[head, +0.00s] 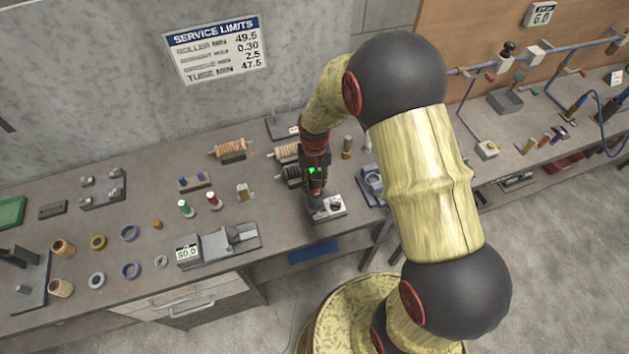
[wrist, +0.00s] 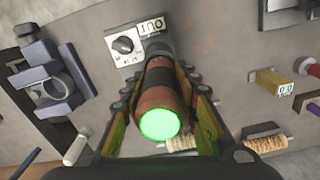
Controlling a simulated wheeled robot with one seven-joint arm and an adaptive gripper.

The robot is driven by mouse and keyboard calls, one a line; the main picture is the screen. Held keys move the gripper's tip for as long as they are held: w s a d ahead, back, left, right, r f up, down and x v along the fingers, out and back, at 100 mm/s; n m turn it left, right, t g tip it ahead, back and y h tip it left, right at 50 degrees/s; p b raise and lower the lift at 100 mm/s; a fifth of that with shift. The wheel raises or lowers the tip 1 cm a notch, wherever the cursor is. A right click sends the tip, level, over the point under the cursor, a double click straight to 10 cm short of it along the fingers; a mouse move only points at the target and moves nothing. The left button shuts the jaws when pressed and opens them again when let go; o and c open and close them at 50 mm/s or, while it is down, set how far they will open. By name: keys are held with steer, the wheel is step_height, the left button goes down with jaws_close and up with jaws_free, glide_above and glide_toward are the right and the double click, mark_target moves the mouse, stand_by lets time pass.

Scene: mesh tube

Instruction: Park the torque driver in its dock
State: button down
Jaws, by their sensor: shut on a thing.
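The torque driver (wrist: 160,105) is a brown cylinder with a glowing green end, and its dark far part points at the bench. My gripper (wrist: 162,82) is shut around it, one finger on each side. In the head view the driver's green light (head: 313,170) shows at the end of my arm. No other dock is clear.
A blue fixture (wrist: 62,97) stands right of the box in the head view (head: 370,182). Wound spools (head: 232,148) lie behind, partly near my gripper. A small block (head: 244,192) and a grey gauge (head: 225,240) stand left. Bare bench lies between them.

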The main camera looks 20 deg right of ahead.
steer(key=shift+f+b, duration=0.3)
steer(key=shift+f, duration=0.15)
stand_by(0.5)
steer(key=c, duration=1.3)
jaws_free()
steer(key=shift+o, duration=0.2)
steer(key=shift+f, duration=0.1)
step_height(320, 180, up, 12)
steer(key=shift+r, duration=0.1)
